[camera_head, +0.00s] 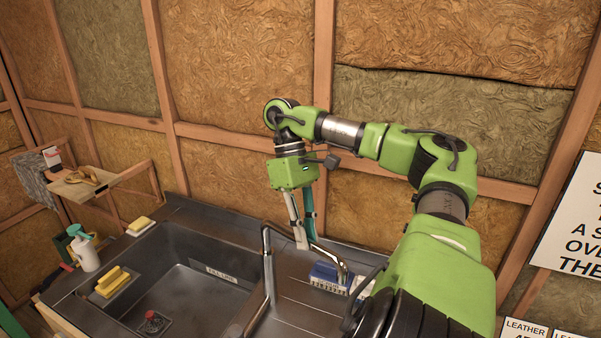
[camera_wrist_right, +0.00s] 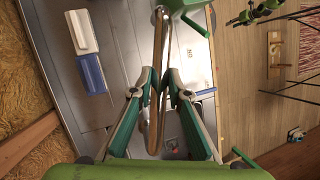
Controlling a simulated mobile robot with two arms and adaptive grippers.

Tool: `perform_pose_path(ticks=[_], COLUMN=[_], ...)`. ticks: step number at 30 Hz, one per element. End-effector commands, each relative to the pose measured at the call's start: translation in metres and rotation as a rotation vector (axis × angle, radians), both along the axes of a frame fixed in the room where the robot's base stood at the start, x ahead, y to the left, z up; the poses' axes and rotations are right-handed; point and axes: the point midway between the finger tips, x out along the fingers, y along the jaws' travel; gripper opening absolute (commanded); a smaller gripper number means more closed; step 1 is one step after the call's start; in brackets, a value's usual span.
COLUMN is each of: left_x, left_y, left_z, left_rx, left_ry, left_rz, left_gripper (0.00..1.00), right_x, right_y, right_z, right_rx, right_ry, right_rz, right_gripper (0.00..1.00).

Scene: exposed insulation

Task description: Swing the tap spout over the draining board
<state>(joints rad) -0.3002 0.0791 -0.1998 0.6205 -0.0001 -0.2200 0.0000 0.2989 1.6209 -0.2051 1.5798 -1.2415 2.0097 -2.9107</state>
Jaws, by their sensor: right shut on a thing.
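The tap spout (camera_head: 300,240) is a bent chrome pipe rising at the right edge of the sink. Its upper part runs to the right and bends down over the grooved draining board (camera_head: 295,292). My right gripper (camera_head: 305,242) points down from above, its fingers at the spout's upper run. In the right wrist view the pipe (camera_wrist_right: 161,45) passes between the fingertips (camera_wrist_right: 159,78), which are shut on it. The exact contact is partly hidden. My left gripper is not in view.
The dark sink basin (camera_head: 190,295) lies left of the tap. Yellow sponges (camera_head: 113,282), a spray bottle (camera_head: 85,254) and a small shelf (camera_head: 85,188) are at left. The insulated wall stands close behind.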

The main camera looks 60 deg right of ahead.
Motion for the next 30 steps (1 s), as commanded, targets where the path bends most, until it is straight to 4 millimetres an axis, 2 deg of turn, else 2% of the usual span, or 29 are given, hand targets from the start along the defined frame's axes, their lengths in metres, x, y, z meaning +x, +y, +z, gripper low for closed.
perform_pose_path(ticks=[14,15,16,30], left_x=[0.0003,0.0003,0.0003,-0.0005], left_y=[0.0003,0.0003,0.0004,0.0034], left_z=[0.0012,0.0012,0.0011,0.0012], left_rx=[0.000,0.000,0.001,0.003], left_ry=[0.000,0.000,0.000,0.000], left_rz=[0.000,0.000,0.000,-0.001], left_gripper=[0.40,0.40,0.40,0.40], right_x=[-0.0001,0.0001,0.0001,-0.0008], right_y=[-0.0016,-0.0015,-0.0015,-0.0021], right_z=[-0.0008,-0.0008,-0.0008,0.0028], right_rx=[0.001,0.001,0.001,0.000], right_ry=[-0.002,-0.002,-0.002,0.000], right_rz=[0.013,0.013,0.013,0.010], right_gripper=[0.00,0.24,0.32,0.33])
